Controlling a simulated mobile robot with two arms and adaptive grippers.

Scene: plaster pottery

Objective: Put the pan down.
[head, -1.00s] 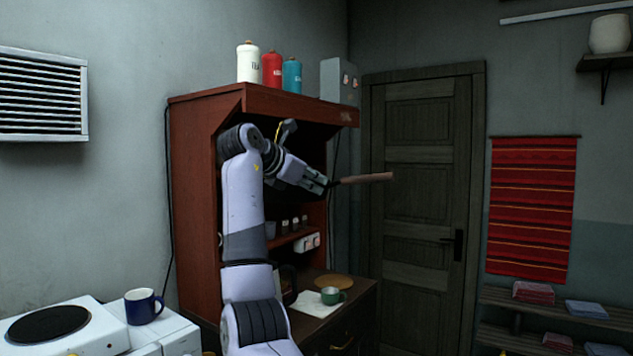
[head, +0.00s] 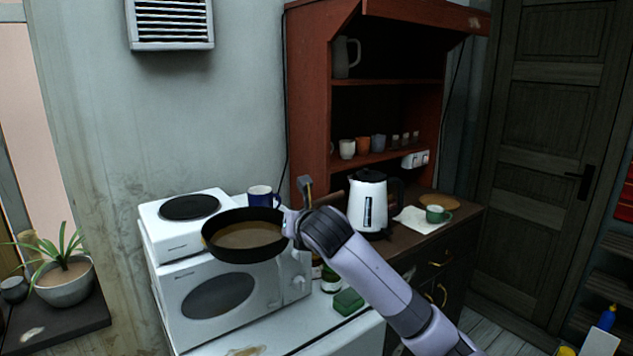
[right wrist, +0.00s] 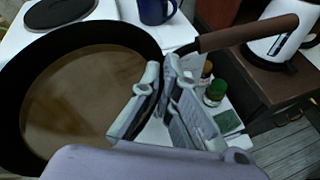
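The black pan (head: 245,248) has a brownish inside and looks roughly level in the head view. It appears held in front of the white oven's top edge, below the round hotplate. My right gripper (head: 297,222) is at the pan's right side, where the handle begins. In the right wrist view the pan (right wrist: 85,95) fills the left, and its brown handle (right wrist: 250,32) runs up to the right. My right gripper's fingers (right wrist: 165,85) are close together at the dark handle neck and seem shut on it; the contact is partly hidden. My left gripper is not in view.
A hotplate (head: 189,208) sits on the white oven (head: 215,300), with a blue mug (head: 262,196) behind the pan. A white kettle (head: 368,205), green cup (head: 436,214) and cloth are on the dark cabinet. Small jars and a green block (head: 348,302) lie below the gripper.

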